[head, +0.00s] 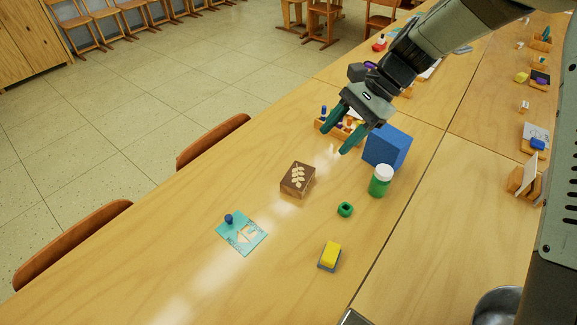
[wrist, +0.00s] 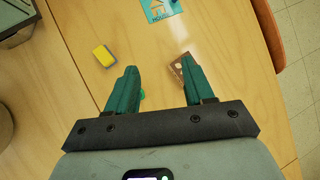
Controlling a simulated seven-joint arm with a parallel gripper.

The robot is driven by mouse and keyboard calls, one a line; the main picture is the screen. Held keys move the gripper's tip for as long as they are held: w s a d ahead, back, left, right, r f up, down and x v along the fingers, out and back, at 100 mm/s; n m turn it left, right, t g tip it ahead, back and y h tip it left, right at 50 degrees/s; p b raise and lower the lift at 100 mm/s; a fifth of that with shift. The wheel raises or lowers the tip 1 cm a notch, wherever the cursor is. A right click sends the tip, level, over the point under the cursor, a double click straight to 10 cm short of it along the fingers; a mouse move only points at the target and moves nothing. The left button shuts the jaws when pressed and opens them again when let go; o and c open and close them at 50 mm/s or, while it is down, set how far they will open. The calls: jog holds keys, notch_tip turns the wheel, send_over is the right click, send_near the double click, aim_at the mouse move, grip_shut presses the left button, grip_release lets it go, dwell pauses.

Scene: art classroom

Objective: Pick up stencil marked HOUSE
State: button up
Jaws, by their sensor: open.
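The stencil marked HOUSE (head: 243,236) is a flat turquoise sheet with a house-shaped cut-out and a small dark blue knob (head: 228,218). It lies on the table in the head view. In the wrist view the stencil (wrist: 157,9) shows at the top edge, partly cut off, with the lettering under the house shape. My gripper (head: 338,142) is open and empty, above the table behind the brown block, well apart from the stencil. The wrist view shows its two green fingers (wrist: 158,66) spread apart.
A brown leaf-patterned block (head: 297,179), a green ring-like piece (head: 345,209), a yellow-and-grey eraser-like block (head: 330,255), a green jar with white lid (head: 380,181) and a blue box (head: 387,147) stand nearby. The table around the stencil is clear. Chairs (head: 213,141) line the left edge.

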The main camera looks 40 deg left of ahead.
aim_at(235, 220)
jog(key=s+a+f+m+g, duration=0.1)
jog(key=s+a+f+g, duration=0.1)
jog(key=f, duration=0.4)
jog(key=s+a+f+m+g+y, duration=0.1)
jog(key=s+a+f+g, duration=0.1)
jog(key=s+a+f, duration=0.2)
jog(key=s+a+f+m+g, duration=0.2)
jog(key=a+f, duration=0.4)
jog(key=f, duration=0.3)
jog(key=shift+s+a+f+y, duration=0.3)
jog(key=shift+s+f+y, duration=0.1)
jog(key=shift+s, duration=0.25)
jog(key=x, duration=0.5)
jog(key=shift+s+a+f, duration=0.1)
jog(key=shift+s+f, duration=0.1)
jog(key=shift+x, duration=2.8)
jog(key=shift+f, duration=0.1)
grip_shut()
